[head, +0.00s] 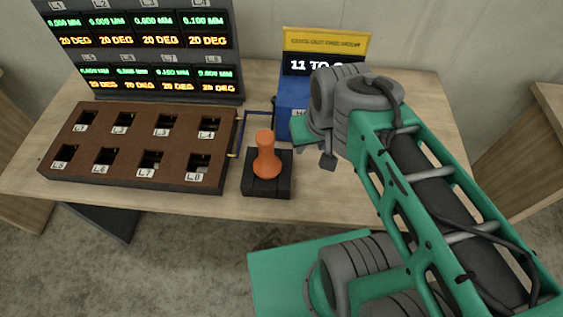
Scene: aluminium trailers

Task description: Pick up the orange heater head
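The orange heater head (265,158) stands upright on a small black block (267,188) near the front edge of the wooden table, right of the brown box. My green and grey arm reaches in from the lower right. Its end (328,160), where a small grey part shows, is to the right of the heater head and apart from it. The fingers are not clearly visible, so I cannot tell whether my gripper is open or shut.
A brown box (212,140) with several labelled slots sits left on the table (210,205). Behind it stands a display panel (150,50) with green and orange readouts. A blue box (285,100) with a yellow sign (327,40) stands behind the heater head.

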